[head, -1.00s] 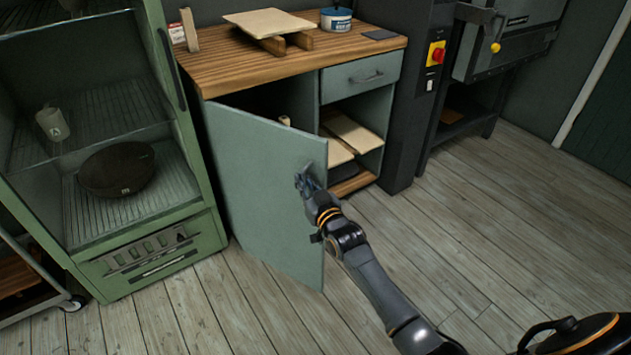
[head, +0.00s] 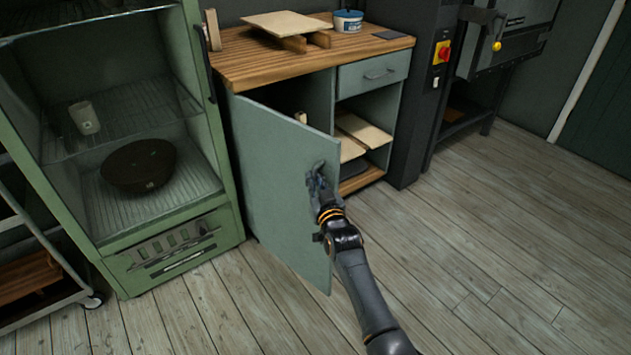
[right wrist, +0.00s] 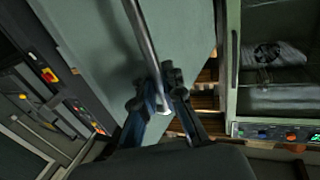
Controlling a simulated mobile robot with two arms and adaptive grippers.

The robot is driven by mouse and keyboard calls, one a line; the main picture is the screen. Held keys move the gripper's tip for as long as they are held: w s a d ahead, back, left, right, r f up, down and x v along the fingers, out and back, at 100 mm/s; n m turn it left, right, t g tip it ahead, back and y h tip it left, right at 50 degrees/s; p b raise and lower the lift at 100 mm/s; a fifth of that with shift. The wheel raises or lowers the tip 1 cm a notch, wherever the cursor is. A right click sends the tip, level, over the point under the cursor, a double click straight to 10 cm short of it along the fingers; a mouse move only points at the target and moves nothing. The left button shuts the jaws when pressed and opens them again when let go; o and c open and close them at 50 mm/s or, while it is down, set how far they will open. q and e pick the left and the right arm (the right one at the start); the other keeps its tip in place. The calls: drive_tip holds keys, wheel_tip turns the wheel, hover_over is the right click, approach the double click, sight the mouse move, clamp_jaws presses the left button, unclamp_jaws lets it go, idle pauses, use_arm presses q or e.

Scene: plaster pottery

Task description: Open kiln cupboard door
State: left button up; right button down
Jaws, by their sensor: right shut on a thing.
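The kiln cupboard (head: 362,83) is a grey-green cabinet with a wooden top. Its door (head: 272,170) stands well open, swung out toward me at the left. My right gripper (head: 318,180) is at the door's free edge, and in the right wrist view (right wrist: 160,95) its fingers are shut on the metal bar handle (right wrist: 143,40). The door panel (right wrist: 185,35) fills the upper middle of that view. The handle is mostly hidden by the gripper in the head view. My left gripper is not in view.
A green cabinet (head: 175,265) with a bowl (head: 138,166) and a cup (head: 84,118) stands close left of the door. A wheeled rack (head: 50,300) is at far left. Boards (head: 362,130) lie on the cupboard's shelves. The wooden floor (head: 480,250) at right is clear.

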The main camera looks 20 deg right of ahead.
drive_tip(key=shift+s+d+f, duration=0.1)
drive_tip(key=shift+d+f, duration=0.1)
drive_tip(key=shift+f, duration=0.05)
drive_tip(key=c, duration=1.4)
unclamp_jaws()
drive_tip(key=shift+r, duration=0.2)
drive_tip(key=shift+s+a, duration=0.1)
drive_tip(key=s, duration=1.2)
drive_tip(key=shift+d, duration=0.25)
